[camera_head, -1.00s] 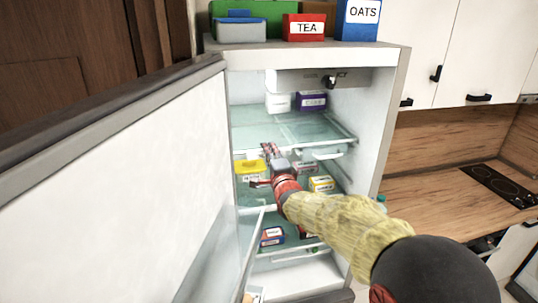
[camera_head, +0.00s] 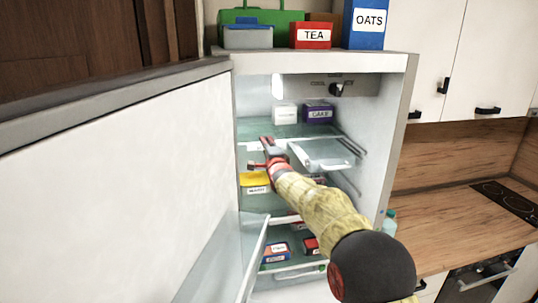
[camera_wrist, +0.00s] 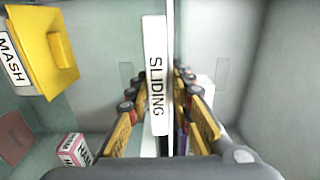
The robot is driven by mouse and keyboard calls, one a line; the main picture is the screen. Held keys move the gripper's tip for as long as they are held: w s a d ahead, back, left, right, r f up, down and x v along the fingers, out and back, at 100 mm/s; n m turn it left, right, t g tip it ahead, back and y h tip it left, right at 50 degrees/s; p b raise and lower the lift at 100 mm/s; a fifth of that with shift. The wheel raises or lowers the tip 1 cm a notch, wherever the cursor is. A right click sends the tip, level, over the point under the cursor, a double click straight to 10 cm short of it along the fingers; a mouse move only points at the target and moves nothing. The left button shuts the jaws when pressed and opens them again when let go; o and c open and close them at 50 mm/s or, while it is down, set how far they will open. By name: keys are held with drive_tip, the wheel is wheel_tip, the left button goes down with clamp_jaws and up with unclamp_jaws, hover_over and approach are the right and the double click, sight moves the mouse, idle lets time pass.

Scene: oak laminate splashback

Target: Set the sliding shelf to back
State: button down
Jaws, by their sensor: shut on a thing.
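The sliding shelf is a glass shelf (camera_head: 285,131) in the upper part of the open fridge. Its white front strip, labelled SLIDING (camera_wrist: 156,75), runs upright through the middle of the wrist view. My gripper (camera_wrist: 157,95) is shut on this strip, with one finger on each side. In the head view my gripper (camera_head: 268,150) is at the shelf's front left. The arm and fingers hide part of the front edge. A white box (camera_head: 285,113) and a purple CAKE box (camera_head: 318,113) stand towards the rear of this level.
A yellow MASH container (camera_head: 255,181) is on the level below; a pink box (camera_wrist: 75,150) also shows there. A clear tray (camera_head: 323,154) is right of my gripper. The open fridge door (camera_head: 120,190) fills the left. TEA (camera_head: 314,36) and OATS (camera_head: 368,25) boxes stand on top.

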drive_tip(key=shift+w+a+f, duration=0.15)
drive_tip(key=shift+w+f, duration=0.25)
drive_tip(key=shift+w, duration=0.1)
drive_tip(key=shift+w+a+f, duration=0.15)
drive_tip(key=shift+w+f, duration=0.2)
drive_tip(key=shift+w, duration=0.15)
drive_tip(key=c, duration=1.7)
unclamp_jaws()
drive_tip(key=shift+w, duration=0.1)
drive_tip(key=shift+r, duration=0.2)
drive_tip(key=shift+r, duration=0.25)
drive_tip(key=v, duration=1.2)
